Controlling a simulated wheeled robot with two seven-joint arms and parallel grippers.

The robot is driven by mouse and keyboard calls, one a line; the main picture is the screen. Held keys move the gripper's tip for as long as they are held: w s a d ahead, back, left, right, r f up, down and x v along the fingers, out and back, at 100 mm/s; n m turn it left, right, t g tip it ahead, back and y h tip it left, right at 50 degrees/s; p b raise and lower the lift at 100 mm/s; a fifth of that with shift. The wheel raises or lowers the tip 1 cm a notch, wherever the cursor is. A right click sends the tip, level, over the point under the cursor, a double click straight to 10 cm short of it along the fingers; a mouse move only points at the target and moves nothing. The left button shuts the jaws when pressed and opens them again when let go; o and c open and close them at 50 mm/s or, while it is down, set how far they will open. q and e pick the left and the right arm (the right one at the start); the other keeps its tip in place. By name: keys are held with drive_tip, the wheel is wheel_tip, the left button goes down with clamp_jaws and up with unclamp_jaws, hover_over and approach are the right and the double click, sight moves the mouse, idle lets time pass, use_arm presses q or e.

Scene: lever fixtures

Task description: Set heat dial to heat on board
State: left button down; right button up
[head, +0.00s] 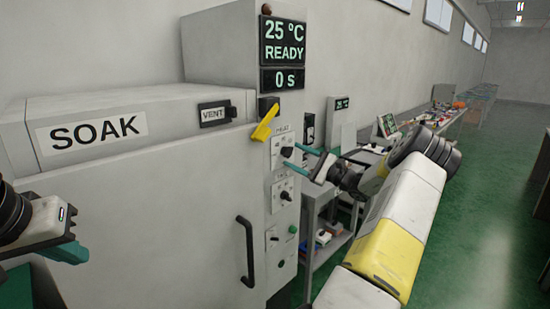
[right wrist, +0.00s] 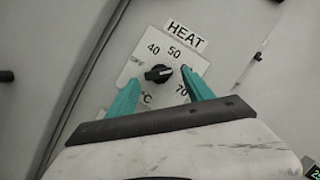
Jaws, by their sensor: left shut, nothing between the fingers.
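The heat dial (right wrist: 158,73) is a small black knob on a white plate under the HEAT label (right wrist: 186,36). Around it I read OFF, 40, 50 and 70; the right finger covers part of the scale. A light mark shows on the knob's right side. In the head view the dial (head: 287,152) is on the grey control panel. My right gripper (head: 307,161) is open, its teal fingers pointing at the panel. In the right wrist view its fingertips lie on either side of the dial; contact is unclear. My left gripper (head: 76,250) is shut and empty at the far left.
Above the dial are a yellow lever (head: 265,122) and a display (head: 284,41) reading 25 °C, READY. Another dial (head: 285,195) and buttons lie below it. The SOAK chamber (head: 170,205) with a black handle (head: 246,250) stands left. A cart (head: 330,245) stands behind my right arm.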

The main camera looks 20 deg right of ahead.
drive_tip(key=v, duration=0.7)
drive_tip(key=shift+s+d, duration=0.2)
drive_tip(key=shift+s, duration=0.1)
drive_tip(key=shift+f, duration=0.1)
